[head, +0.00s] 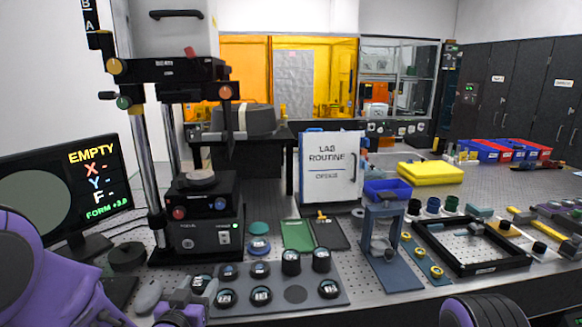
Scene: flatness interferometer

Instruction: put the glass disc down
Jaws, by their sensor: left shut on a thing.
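My left gripper (196,297) is low in the picture, at the left end of a grey tray (345,299). It is shut on a small dark-rimmed disc (200,282), which seems to be the glass disc; the fingers partly hide it. I cannot tell whether the disc touches anything below. The interferometer (205,225) stands behind, with a grey round stage (201,179) on top. My right gripper is not in view.
A monitor (60,190) at left reads EMPTY. A green pad (298,235), a LAB ROUTINE binder (330,170) and a blue stand (388,250) are behind and right of the tray. A black frame (480,262) and tools crowd the right side.

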